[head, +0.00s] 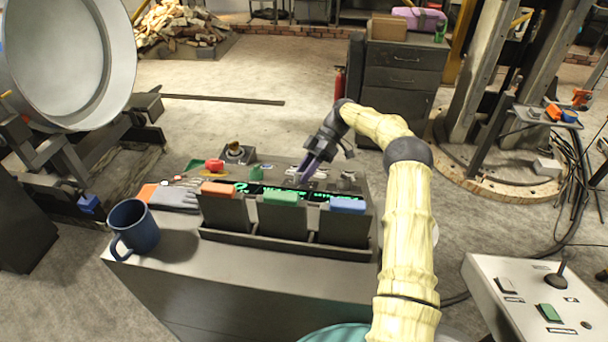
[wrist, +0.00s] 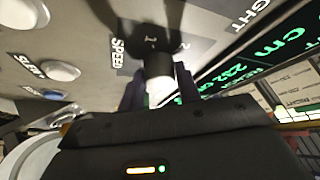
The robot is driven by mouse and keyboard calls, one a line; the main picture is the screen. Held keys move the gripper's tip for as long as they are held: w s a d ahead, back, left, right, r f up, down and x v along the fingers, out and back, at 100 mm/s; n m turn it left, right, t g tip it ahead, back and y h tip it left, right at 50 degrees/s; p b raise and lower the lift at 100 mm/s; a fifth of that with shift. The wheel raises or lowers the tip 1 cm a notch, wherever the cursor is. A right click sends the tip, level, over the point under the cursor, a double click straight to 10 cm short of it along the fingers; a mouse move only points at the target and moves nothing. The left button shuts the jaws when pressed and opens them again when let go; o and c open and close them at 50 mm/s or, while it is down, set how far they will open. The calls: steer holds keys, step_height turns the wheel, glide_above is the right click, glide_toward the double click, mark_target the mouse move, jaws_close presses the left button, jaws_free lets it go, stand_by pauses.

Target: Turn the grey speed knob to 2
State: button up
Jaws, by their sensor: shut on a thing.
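The grey speed knob (wrist: 157,62) shows dark in the wrist view, on the panel beside the word SPEED. The marks 1 and 2 are printed near it, with 2 to its right. My gripper (wrist: 160,88) is shut on the knob, one dark finger on each side of its lower part. Which mark the knob points to I cannot tell. In the head view my gripper (head: 306,170) reaches down to the far right part of the console (head: 180,240). The knob is hidden there behind my fingers.
A green-lit display (wrist: 250,62) lies right of the knob, and pale round buttons (wrist: 60,71) lie left.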

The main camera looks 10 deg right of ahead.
stand_by(0.4)
steer(key=o, duration=1)
steer(key=shift+c, duration=0.2)
steer(key=p+v, duration=0.3)
steer(key=v, duration=0.4)
steer(key=shift+w, duration=0.35)
steer(key=shift+s, duration=0.1)
